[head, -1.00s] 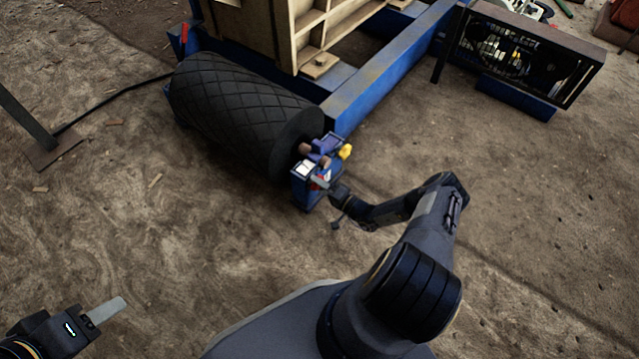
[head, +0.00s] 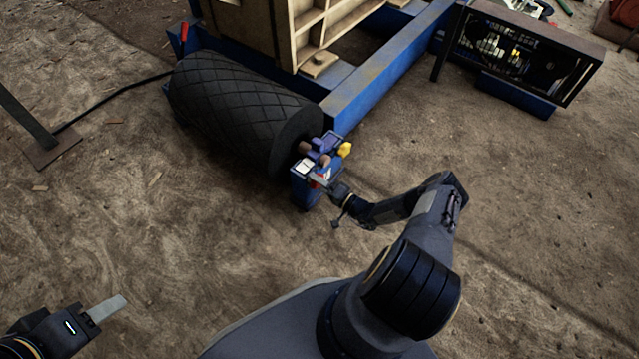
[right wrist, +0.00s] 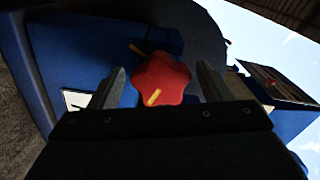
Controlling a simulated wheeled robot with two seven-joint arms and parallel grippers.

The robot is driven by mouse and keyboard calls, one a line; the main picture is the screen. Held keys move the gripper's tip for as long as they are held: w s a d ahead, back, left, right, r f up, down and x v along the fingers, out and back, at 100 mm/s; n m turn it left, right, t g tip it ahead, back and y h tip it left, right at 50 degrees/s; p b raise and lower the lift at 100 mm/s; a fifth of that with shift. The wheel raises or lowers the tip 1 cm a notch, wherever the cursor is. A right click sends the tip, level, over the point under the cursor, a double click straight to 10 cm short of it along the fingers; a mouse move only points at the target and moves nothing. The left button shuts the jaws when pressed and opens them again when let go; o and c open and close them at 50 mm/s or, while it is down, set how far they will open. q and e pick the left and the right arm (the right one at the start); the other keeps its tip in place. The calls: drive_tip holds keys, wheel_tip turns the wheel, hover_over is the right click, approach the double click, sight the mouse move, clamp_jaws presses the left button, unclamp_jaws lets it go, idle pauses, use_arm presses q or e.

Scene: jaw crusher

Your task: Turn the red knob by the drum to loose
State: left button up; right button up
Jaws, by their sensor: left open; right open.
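The red knob (right wrist: 160,80) is in the right wrist view, on the face of a blue box (right wrist: 100,55). It is lobed and carries a yellow mark at its lower left; another yellow mark (right wrist: 137,49) is on the box above it. My right gripper (right wrist: 158,85) is open, with one finger on each side of the knob; I cannot tell whether they touch it. In the head view the blue box (head: 302,190) stands by the end of the black drum (head: 235,110), and my right gripper (head: 328,183) mostly hides the knob. My left gripper (head: 105,308) is open and empty at lower left.
A blue frame (head: 385,75) with a beige machine body (head: 325,30) stands behind the drum. A yellow part (head: 345,149) sits beside the blue box. A dark guarded drive unit (head: 520,55) is at upper right. The dirt ground in front is clear.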

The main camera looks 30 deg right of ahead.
drive_tip(key=p+v, duration=0.2)
drive_tip(key=v, duration=0.6)
drive_tip(key=shift+w, duration=0.1)
idle(0.3)
